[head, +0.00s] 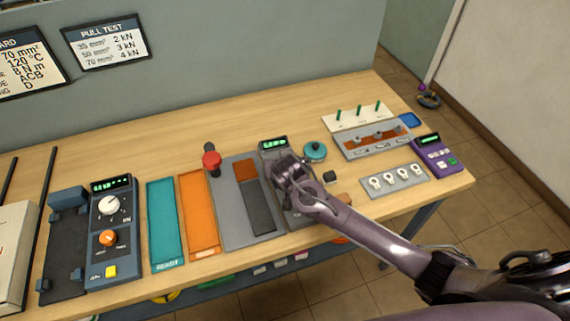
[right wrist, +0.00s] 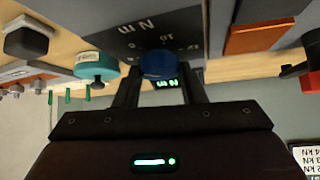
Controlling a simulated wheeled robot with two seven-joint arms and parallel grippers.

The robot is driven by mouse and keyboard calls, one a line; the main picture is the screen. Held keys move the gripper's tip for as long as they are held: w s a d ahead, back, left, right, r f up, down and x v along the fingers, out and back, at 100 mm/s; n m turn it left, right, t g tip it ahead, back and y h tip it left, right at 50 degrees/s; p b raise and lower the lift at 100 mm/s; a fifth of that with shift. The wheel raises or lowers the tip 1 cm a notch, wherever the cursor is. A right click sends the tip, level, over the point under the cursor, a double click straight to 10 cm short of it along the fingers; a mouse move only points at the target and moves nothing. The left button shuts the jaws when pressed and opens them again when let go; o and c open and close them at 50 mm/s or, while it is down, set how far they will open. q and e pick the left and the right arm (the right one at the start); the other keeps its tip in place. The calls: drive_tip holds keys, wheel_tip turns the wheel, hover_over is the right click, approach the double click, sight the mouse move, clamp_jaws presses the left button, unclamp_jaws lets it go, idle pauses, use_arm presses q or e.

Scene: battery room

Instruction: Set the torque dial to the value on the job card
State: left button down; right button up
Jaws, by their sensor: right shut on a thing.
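The torque unit is a dark grey panel (right wrist: 195,28) with white scale marks and "N m" lettering, seen upside down in the right wrist view. Its blue dial (right wrist: 158,64) sits between my right gripper's fingers. My right gripper (head: 287,170) is shut on the dial and hides it in the head view. The unit's green display (head: 273,143) is lit behind the gripper, too small to read surely. The job card (head: 28,65), cut off at the left, shows 70 mm², 120 °C and 8 N m. My left gripper is out of view.
Left of the torque unit are a red knob (head: 211,160), an orange tray (head: 199,215), a teal tray (head: 166,225) and a blue crimp unit (head: 110,240). A teal round object (head: 315,151), lug rack (head: 394,180) and purple meter (head: 434,155) lie to the right.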

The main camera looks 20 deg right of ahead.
drive_tip(key=shift+r, duration=0.1)
idle(0.3)
drive_tip(key=o, duration=1)
drive_tip(key=shift+w, duration=0.1)
drive_tip(key=b+v, duration=0.1)
drive_tip(key=v, duration=0.6)
drive_tip(key=shift+s+a+r, duration=0.1)
drive_tip(key=shift+s+r, duration=0.1)
drive_tip(key=shift+s, duration=0.1)
